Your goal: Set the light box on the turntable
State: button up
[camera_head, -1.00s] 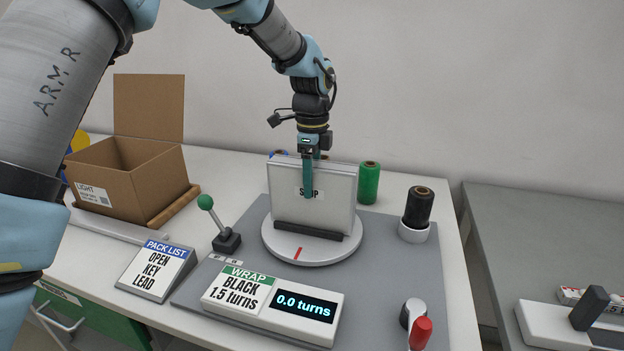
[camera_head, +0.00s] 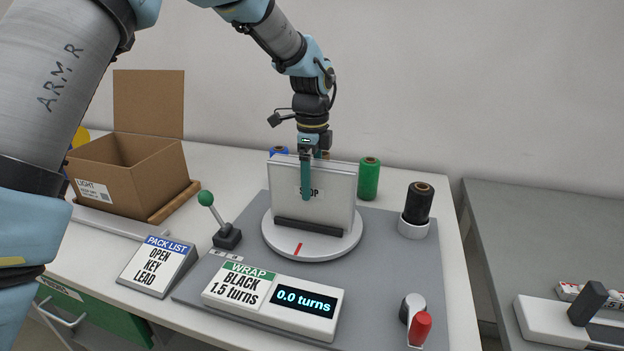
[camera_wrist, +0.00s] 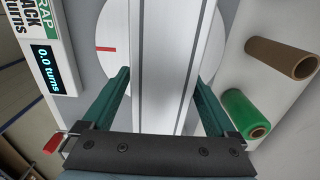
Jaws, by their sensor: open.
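In the wrist view, the top edge of the light box (camera_wrist: 163,60) runs between my fingers. My gripper (camera_head: 306,190) is open, with one green finger in front of the panel and the other hidden behind it. In the wrist view my gripper (camera_wrist: 165,85) shows gaps between both fingers and the box.
The wrap display (camera_head: 272,300) reads 0.0 turns. A lever (camera_head: 220,225), pack list sign (camera_head: 157,267) and open carton (camera_head: 130,175) lie left. Green (camera_head: 369,180) and black rolls (camera_head: 418,203) stand right; a red-handled knob (camera_head: 415,320) is front right.

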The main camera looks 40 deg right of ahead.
notch_tip(320, 180, up, 12)
jog(key=shift+r+b, duration=0.15)
jog(key=shift+b, duration=1)
jog(key=w+a+f+n, duration=0.2)
jog(key=w+a+n, duration=0.2)
jog(key=a, duration=0.4)
jog(key=w+a+f+n, duration=0.2)
jog(key=w+a+n, duration=0.25)
jog(key=a, duration=0.35)
jog(key=w+a+f+n, duration=0.2)
jog(key=w+a+n, duration=0.15)
jog(key=a, duration=0.45)
jog(key=s+a+f+n, duration=0.2)
jog(key=a+n, duration=0.3)
jog(key=a, duration=0.3)
jog(key=s+a+f+n+t, duration=0.1)
jog(key=s+a+f+n, duration=0.2)
jog(key=a+n, duration=0.3)
jog(key=s+a+f+n, duration=0.2)
jog(key=a+n, duration=0.3)
jog(key=a, duration=0.6)
jog(key=shift+s+f+t, duration=0.2)
jog(key=shift+s+t, duration=0.1)
jog(key=shift+s, duration=0.25)
jog(key=shift+c, duration=0.3)
